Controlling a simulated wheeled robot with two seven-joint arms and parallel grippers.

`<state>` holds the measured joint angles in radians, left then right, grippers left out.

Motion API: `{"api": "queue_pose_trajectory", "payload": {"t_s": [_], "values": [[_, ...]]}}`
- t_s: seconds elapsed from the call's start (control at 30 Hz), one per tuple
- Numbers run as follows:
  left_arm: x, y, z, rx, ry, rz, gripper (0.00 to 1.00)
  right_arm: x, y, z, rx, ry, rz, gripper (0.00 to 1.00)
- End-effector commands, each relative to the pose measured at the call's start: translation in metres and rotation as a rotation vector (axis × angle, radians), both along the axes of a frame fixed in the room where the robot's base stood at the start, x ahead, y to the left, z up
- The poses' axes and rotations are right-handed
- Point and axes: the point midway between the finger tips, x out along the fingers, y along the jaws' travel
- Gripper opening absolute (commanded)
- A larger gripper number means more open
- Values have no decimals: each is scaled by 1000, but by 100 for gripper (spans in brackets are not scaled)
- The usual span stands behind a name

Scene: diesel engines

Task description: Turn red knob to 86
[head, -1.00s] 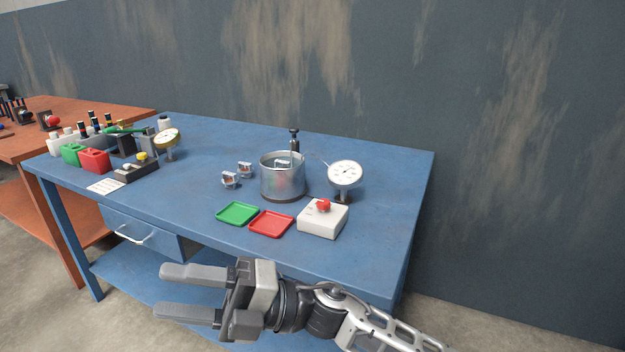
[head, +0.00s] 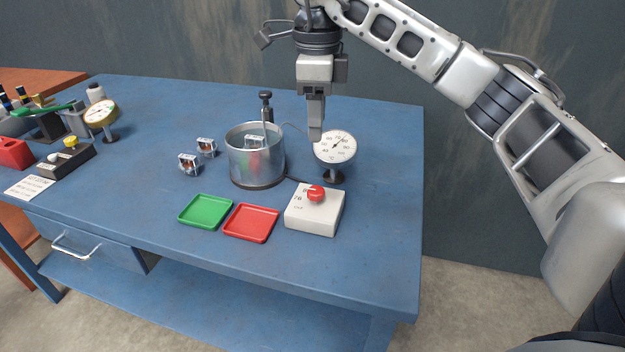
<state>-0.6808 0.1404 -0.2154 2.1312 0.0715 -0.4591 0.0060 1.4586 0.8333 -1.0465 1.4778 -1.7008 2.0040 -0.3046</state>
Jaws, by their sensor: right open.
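The red knob (head: 316,194) sits on top of a white control box (head: 313,216) near the front right of the blue workbench. My left gripper is not in view.
A metal pot (head: 257,165) with a clamp-like stem stands left of the gauge, a cable running to the box. A green tray (head: 205,211) and a red tray (head: 250,223) lie left of the box. Two small metal parts (head: 189,163) stand left of the pot.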

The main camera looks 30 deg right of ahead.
Motion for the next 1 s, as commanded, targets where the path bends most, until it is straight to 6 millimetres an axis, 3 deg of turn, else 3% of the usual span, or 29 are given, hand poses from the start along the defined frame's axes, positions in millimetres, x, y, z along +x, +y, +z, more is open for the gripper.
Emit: {"api": "queue_pose_trajectory", "payload": {"t_s": [0.03, 0.4, 0.6, 0.8, 1.0], "values": [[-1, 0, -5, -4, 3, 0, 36, -1, 0, -14, 2, 5, 1, 52], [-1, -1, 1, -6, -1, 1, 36, -1, 0, -91, 3, 5, 1, 52], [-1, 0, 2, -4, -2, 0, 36, -1, 1, -124, 5, 3, 2, 52], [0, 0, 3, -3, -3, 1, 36, 0, 1, -140, 4, 0, 3, 52], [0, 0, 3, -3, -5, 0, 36, 0, 1, -142, 4, -1, 3, 52]]}}
